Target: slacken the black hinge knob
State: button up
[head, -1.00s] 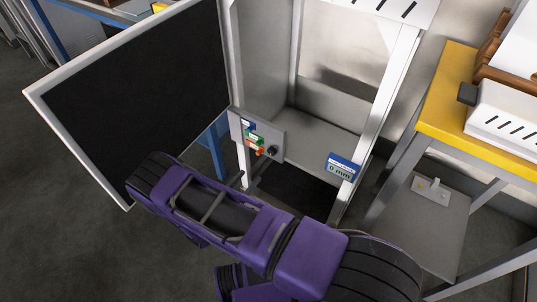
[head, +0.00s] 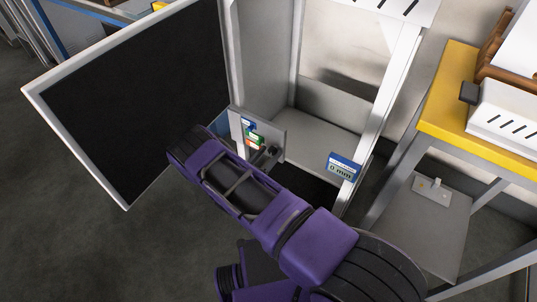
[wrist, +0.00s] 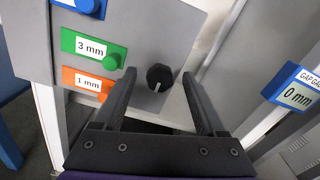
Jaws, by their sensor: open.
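The black hinge knob (wrist: 159,75) sticks out of a grey panel (wrist: 150,30) in the wrist view, with a white line on its face pointing down. It also shows, small, in the head view (head: 272,151). My gripper (wrist: 158,84) is open, with one finger on each side of the knob in the picture. Gaps show on both sides, and the fingers look apart from it. How far the fingertips reach in depth along the knob is unclear. In the head view my arm hides most of the gripper.
Left of the knob are a green 3 mm label (wrist: 92,48), an orange 1 mm label (wrist: 86,83) and a blue one (wrist: 85,5). A blue gauge (head: 342,167) reads 0 mm on the right post. A large dark door panel (head: 130,95) stands open at left.

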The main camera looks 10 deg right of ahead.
grip_shut()
jog(key=shift+n, duration=0.3)
jog(key=n, duration=0.3)
jog(key=shift+a+n, duration=0.1)
jog(key=shift+n, duration=0.2)
jog(key=n, duration=0.5)
jog(key=shift+f, duration=0.15)
jog(key=n, duration=0.5)
jog(key=shift+n, duration=0.4)
jog(key=n, duration=0.4)
jog(key=shift+f+n, duration=0.15)
jog(key=shift+n, duration=0.15)
